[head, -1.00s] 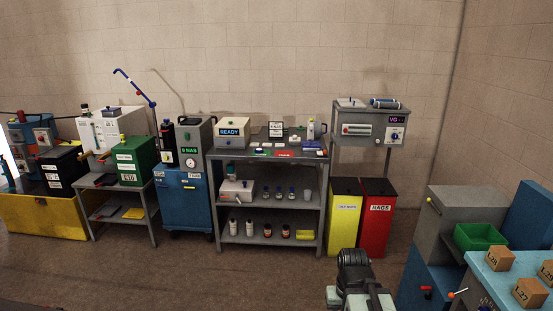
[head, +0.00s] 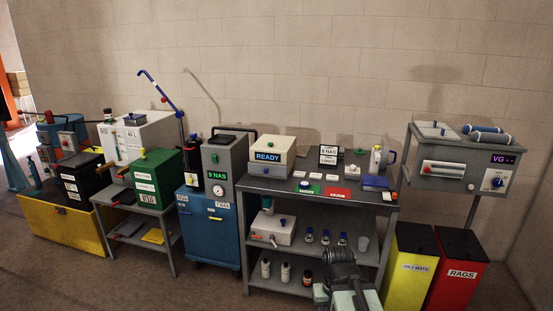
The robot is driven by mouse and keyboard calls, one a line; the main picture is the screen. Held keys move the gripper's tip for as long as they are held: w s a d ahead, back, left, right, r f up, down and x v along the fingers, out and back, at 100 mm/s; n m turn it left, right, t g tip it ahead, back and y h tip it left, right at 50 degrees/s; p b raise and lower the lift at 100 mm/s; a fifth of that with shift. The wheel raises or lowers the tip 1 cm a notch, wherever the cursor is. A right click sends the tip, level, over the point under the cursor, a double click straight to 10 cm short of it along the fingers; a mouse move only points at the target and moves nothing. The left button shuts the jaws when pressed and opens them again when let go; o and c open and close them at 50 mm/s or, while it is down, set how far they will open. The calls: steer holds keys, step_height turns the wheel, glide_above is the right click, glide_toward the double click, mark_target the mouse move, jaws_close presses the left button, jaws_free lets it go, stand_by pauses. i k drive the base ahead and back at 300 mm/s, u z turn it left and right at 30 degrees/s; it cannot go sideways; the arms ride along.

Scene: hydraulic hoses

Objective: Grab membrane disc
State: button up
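I cannot make out a membrane disc for certain. Several small white pieces lie on the top of the grey bench (head: 262,186), near a green mat (head: 309,190) and a red mat (head: 338,194); they are too small to identify. My arm shows at the bottom centre, in front of the bench's lower shelves. My gripper's fingertips are not clearly visible, and I see nothing held.
The READY box (head: 268,157), a small sign (head: 328,155) and a blue box (head: 375,183) stand on the bench. A blue cabinet (head: 208,235) is to its left. Yellow (head: 408,275) and red (head: 460,280) bins stand to its right. Open floor lies in front.

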mark_target(303, 184)
steer(key=i, duration=0.1)
steer(key=z, duration=0.05)
steer(key=k, duration=0.65)
steer(key=u, duration=0.3)
steer(key=i, duration=0.8)
steer(key=u, duration=1.1)
steer(key=i, duration=1.8)
steer(key=z, duration=0.15)
